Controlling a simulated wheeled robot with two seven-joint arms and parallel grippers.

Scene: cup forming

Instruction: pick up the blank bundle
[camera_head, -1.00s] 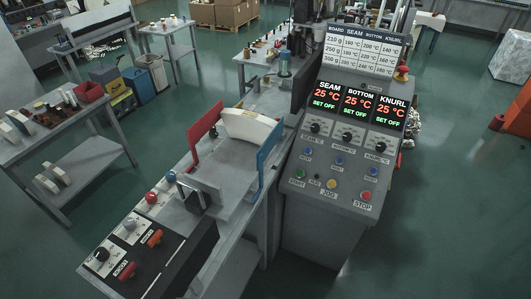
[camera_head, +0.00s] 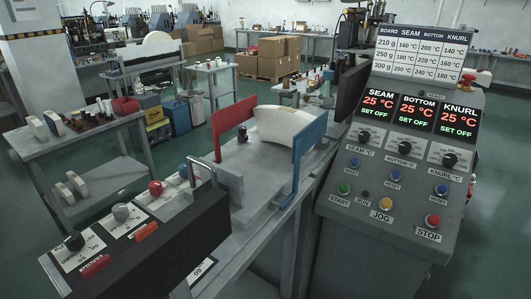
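Neither of my grippers is in view. White curved blank bundles with a brown band stand on the left table: one bundle (camera_head: 38,129) and another bundle (camera_head: 54,122) just beside it. Two similar bundles lie on that table's lower shelf, one bundle (camera_head: 66,196) left of the other bundle (camera_head: 77,185). A larger white curved stack (camera_head: 284,126) sits on the machine between a red plate (camera_head: 233,122) and a blue plate (camera_head: 309,137). I cannot tell which one the task means.
The left table (camera_head: 95,142) also carries dark small parts and a red bin (camera_head: 126,106). A control panel (camera_head: 400,165) with lit displays stands at the right. A dark box with knobs (camera_head: 150,250) fills the near left. Green floor lies between the left table and the machine.

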